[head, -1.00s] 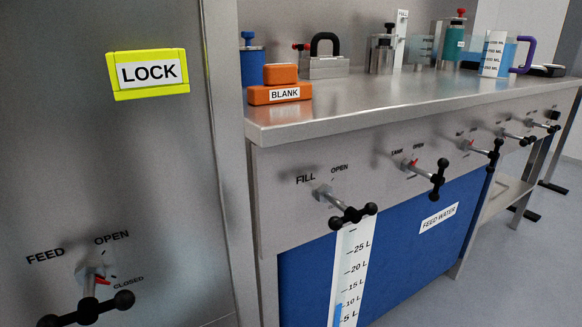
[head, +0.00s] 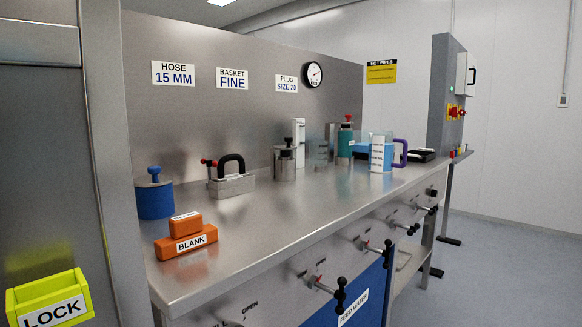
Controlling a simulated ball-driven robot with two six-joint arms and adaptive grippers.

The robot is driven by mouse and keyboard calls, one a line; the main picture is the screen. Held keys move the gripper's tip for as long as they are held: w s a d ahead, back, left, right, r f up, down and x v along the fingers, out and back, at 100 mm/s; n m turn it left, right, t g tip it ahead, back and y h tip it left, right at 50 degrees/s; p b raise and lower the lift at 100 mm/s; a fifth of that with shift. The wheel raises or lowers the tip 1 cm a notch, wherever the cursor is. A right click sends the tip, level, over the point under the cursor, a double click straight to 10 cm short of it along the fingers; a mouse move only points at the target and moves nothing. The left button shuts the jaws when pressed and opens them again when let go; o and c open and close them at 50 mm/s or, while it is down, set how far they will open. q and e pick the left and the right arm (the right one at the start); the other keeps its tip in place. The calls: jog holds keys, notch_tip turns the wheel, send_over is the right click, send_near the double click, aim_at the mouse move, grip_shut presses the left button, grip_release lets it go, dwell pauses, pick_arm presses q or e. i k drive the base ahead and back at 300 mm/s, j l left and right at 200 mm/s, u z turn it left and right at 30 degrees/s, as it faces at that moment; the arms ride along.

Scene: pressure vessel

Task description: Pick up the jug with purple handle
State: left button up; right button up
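The jug with the purple handle (head: 382,153) stands upright toward the far right end of the steel bench in the head view. Its body shows a white scale label and blue behind it, and the purple handle (head: 400,152) is on its right side. Neither of my grippers is in view, so nothing shows touching the jug.
The steel bench (head: 265,220) has a clear front strip.

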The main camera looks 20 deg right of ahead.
aim_at(381, 147)
jog(key=z, duration=1.35)
